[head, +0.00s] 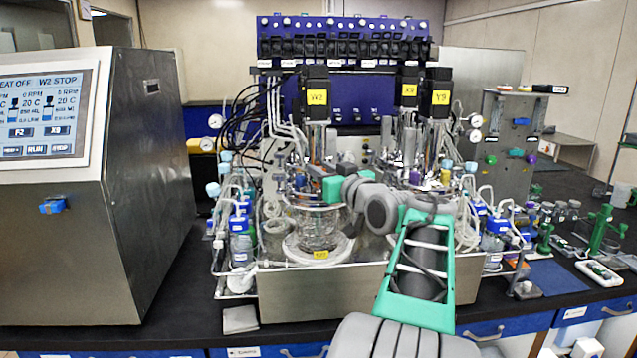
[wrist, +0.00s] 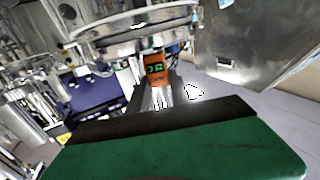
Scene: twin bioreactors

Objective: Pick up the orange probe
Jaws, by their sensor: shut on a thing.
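The orange probe (wrist: 155,70) shows in the wrist view as an orange block with a small dark panel bearing green marks. My gripper (wrist: 155,92) has its fingers closed on it, just below the clear round rim of a vessel in that picture. The probe's far end is hidden. In the head view my gripper (head: 318,182) is at the top of the left glass vessel (head: 318,228), below the motor labelled W2 (head: 316,97). There the probe is too small and crowded to make out clearly.
Tubes, metal rods and fittings crowd the vessel tops around my gripper. A second motor labelled Y9 (head: 440,97) stands to the right. A large metal control cabinet (head: 150,190) with a screen is at left. Bottles (head: 495,245) stand on the right.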

